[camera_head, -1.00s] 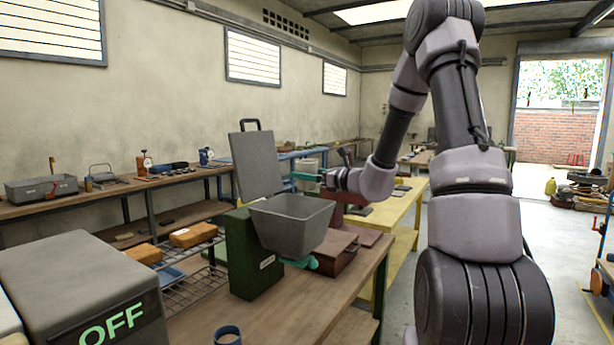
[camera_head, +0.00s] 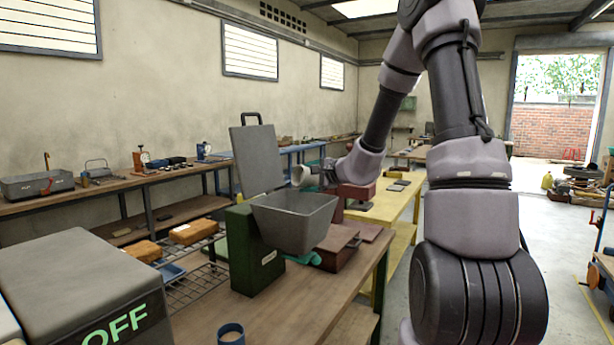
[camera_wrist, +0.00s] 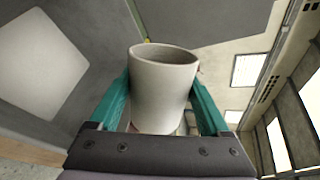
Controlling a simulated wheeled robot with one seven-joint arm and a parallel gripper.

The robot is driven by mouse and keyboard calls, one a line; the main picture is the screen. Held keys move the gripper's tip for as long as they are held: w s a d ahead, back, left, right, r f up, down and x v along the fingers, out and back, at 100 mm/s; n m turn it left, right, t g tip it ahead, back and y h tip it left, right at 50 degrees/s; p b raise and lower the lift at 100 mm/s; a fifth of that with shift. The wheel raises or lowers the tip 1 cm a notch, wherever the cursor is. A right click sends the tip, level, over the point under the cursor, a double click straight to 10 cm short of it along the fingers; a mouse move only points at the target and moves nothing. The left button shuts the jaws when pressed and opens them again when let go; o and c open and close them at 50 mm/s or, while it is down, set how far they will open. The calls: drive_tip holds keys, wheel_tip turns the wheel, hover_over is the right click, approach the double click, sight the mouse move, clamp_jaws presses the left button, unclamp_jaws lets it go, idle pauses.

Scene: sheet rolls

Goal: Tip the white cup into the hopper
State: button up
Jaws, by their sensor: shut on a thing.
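The white cup (camera_head: 300,175) is tilted beside the raised grey lid (camera_head: 257,158), above the far rim of the grey hopper (camera_head: 295,222). The hopper is a flared, open-topped bin on a green stand (camera_head: 245,258); its inside is mostly hidden. My gripper (camera_wrist: 161,84) is shut on the cup, one teal finger on each side, in the wrist view. The cup (camera_wrist: 164,100) shows its outer wall and part of its rim there; its contents are not visible. Large grey surfaces, probably the hopper and lid, lie close beyond it.
An OFF-marked grey box (camera_head: 80,290) and a blue cup (camera_head: 231,335) are at the near left. A reddish-brown box (camera_head: 335,245) stands right of the hopper.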

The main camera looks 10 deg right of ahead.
drive_tip(key=n+h, duration=0.1)
drive_tip(key=a+n, duration=0.1)
drive_tip(key=n, duration=0.1)
drive_tip(key=shift+s+a+r+h, duration=0.1)
drive_tip(key=shift+s+h, duration=0.1)
drive_tip(key=shift+h, duration=0.2)
drive_tip(key=shift+s+a+r+n+t+h, duration=0.15)
drive_tip(key=shift+a+n+t+h, duration=0.15)
drive_tip(key=shift+n, duration=0.45)
drive_tip(key=shift+s+a+r+n+t+h, duration=0.1)
drive_tip(key=shift+r+n+t+h, duration=0.1)
drive_tip(key=shift+n+h, duration=0.4)
